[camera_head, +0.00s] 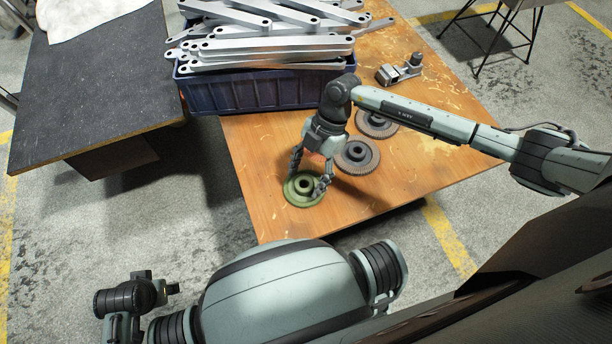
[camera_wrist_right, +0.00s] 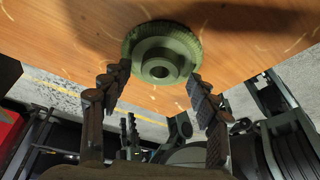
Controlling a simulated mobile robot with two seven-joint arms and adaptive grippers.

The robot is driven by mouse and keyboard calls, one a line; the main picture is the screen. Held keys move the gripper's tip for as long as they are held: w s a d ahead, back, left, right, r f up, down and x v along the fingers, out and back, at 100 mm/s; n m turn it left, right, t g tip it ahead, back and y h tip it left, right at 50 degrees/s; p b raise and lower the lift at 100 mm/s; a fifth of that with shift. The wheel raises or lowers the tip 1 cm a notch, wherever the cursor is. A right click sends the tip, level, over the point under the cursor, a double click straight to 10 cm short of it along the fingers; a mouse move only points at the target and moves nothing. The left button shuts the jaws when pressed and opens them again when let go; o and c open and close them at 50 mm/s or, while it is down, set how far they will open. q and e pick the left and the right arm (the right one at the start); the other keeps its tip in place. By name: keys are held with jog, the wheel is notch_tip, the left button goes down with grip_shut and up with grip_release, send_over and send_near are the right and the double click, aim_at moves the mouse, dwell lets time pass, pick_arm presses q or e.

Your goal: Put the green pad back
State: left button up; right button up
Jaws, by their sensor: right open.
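The green pad (camera_head: 303,189), a round disc with a raised hub and a hole, lies flat on the wooden table near its front edge. My right gripper (camera_head: 309,183) is open above it, with one finger on each side of the disc. In the right wrist view the pad (camera_wrist_right: 160,55) shows between the two spread fingers (camera_wrist_right: 160,82); whether they touch its rim I cannot tell. Part of my left arm (camera_head: 122,299) shows at the lower left; the state of its gripper is unclear.
Two dark toothed discs (camera_head: 357,156) (camera_head: 377,125) lie behind and right of the pad. A blue crate (camera_head: 262,93) of galvanized brackets (camera_head: 275,48) stands at the back, with a metal clamp-like part (camera_head: 400,69) beside it.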

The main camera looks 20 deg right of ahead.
jog(key=v, duration=1.1)
jog(key=shift+r, duration=0.2)
jog(key=shift+d, duration=0.1)
dwell(0.3)
dwell(0.4)
